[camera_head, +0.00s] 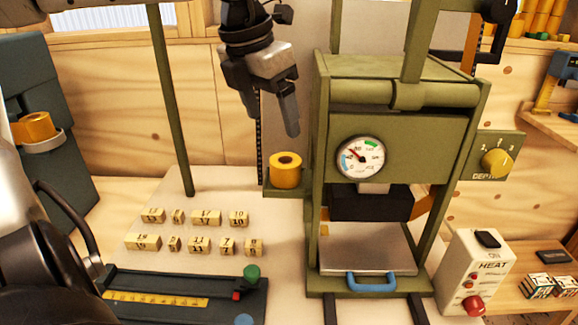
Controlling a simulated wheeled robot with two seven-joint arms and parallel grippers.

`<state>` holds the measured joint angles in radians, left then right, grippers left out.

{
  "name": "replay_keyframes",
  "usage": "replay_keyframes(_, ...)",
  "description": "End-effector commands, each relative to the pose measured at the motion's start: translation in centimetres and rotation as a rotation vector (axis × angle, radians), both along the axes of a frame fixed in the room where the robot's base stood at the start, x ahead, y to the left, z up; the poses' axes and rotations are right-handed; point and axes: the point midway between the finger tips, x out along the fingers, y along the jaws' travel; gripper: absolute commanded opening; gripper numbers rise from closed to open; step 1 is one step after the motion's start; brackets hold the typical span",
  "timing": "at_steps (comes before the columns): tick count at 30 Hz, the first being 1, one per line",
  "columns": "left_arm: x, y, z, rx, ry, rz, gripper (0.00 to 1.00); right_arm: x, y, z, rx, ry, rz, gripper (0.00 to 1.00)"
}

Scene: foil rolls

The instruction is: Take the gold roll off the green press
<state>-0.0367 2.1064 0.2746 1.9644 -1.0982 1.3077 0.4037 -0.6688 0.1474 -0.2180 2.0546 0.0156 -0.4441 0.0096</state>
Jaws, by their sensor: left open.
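The gold roll (285,171) stands upright on a small green ledge at the left side of the green press (400,135). Its top with the core hole faces up. My left gripper (272,118) hangs just above the roll, pointing down, open and empty. The gripper is apart from the roll. My right gripper is not in view.
Another gold roll (37,126) sits in a holder on a dark panel at left. Numbered wooden blocks (200,243) lie on the pale bench left of the press. A green post (172,100) stands behind them. A white heat box (472,270) stands at right.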

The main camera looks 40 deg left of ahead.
Motion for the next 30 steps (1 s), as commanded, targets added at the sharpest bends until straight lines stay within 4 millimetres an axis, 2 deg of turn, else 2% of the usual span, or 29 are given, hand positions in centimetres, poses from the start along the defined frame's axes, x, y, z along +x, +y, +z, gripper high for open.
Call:
replay_keyframes(1, 0.2, 0.0, -1.2, -0.001, 0.007, -0.001, 0.76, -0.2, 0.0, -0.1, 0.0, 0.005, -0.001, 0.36)
replay_keyframes(6, 1.0, -0.1, -3.9, -0.001, 0.005, 0.001, 0.76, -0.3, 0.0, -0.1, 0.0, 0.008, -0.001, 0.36)
replay_keyframes(14, 1.6, -0.1, -5.6, -0.001, 0.004, 0.001, 0.76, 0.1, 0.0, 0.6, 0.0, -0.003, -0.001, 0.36)
replay_keyframes(18, 2.1, 0.0, -7.7, -0.003, 0.007, 0.001, 0.76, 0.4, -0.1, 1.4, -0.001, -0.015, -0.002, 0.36)
replay_keyframes(21, 2.5, 0.0, -9.0, -0.001, 0.005, 0.001, 0.76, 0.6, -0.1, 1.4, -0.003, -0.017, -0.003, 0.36)
replay_keyframes(25, 2.8, -0.1, -9.8, -0.001, 0.002, 0.001, 0.76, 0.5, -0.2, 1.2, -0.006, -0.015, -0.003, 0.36)
replay_keyframes(30, 2.8, -0.1, -9.8, -0.001, 0.0, 0.001, 0.76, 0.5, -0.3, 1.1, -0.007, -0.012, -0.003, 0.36)
